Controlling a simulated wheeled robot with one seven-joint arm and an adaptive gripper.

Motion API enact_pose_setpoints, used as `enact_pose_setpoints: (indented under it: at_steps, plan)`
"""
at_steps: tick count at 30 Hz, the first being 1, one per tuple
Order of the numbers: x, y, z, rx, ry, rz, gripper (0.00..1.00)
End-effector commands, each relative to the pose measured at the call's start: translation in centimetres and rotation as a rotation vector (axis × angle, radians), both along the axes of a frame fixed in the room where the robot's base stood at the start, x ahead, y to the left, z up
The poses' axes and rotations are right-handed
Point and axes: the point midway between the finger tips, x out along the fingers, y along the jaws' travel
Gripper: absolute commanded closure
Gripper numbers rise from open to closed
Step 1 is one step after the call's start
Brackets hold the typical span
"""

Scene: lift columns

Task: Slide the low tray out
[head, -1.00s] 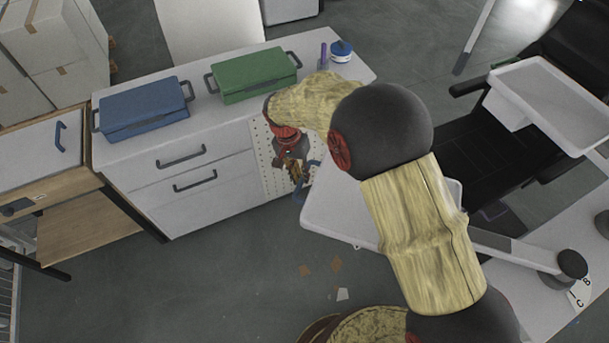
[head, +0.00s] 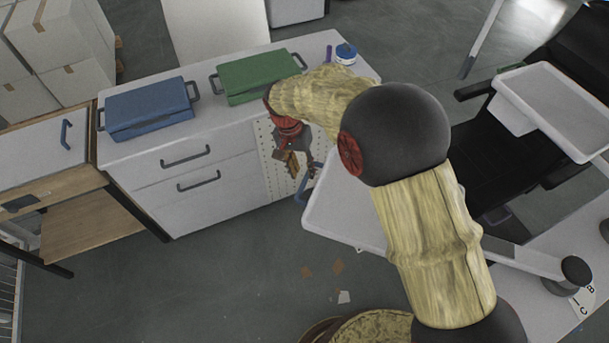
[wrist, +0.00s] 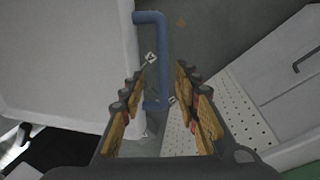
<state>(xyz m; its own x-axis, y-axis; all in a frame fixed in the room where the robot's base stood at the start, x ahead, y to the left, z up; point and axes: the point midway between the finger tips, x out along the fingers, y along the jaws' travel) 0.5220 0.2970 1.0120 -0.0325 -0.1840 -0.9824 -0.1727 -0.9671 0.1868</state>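The low tray (head: 345,215) is white and shallow, partly hidden behind my arm in the head view. Its blue bar handle (head: 302,188) sticks out from its left side. In the wrist view the tray (wrist: 60,60) fills the upper left, and the handle (wrist: 163,55) stands out from its right edge. My gripper (head: 292,162) is close to the handle. In the wrist view my gripper (wrist: 160,75) is open, with the lower part of the handle showing between its fingers. I cannot tell the gap in depth or any contact.
A white cabinet (head: 205,215) with two drawers stands left, bearing a blue case (head: 150,110) and a green case (head: 255,77). A perforated panel (head: 268,150) is at its right end, close to my gripper. A higher white tray (head: 570,115) and black chair are right.

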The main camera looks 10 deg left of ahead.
Motion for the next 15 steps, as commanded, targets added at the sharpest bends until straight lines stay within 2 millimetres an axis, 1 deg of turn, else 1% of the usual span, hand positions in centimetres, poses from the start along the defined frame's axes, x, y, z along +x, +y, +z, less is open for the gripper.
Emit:
enact_pose_setpoints:
  at_steps: [1, 3, 9, 12, 15]
  plan:
    - [0.1, 0.3, 1.2, 0.002, -0.003, 0.001, 0.68]
    - [0.1, 0.5, 2.6, 0.003, -0.002, 0.0, 0.68]
    - [0.3, 1.2, 6.0, 0.002, -0.002, -0.001, 0.68]
    - [0.3, 1.3, 7.0, 0.001, 0.0, -0.001, 0.68]
    - [0.2, 1.4, 7.6, 0.0, 0.001, -0.001, 0.68]
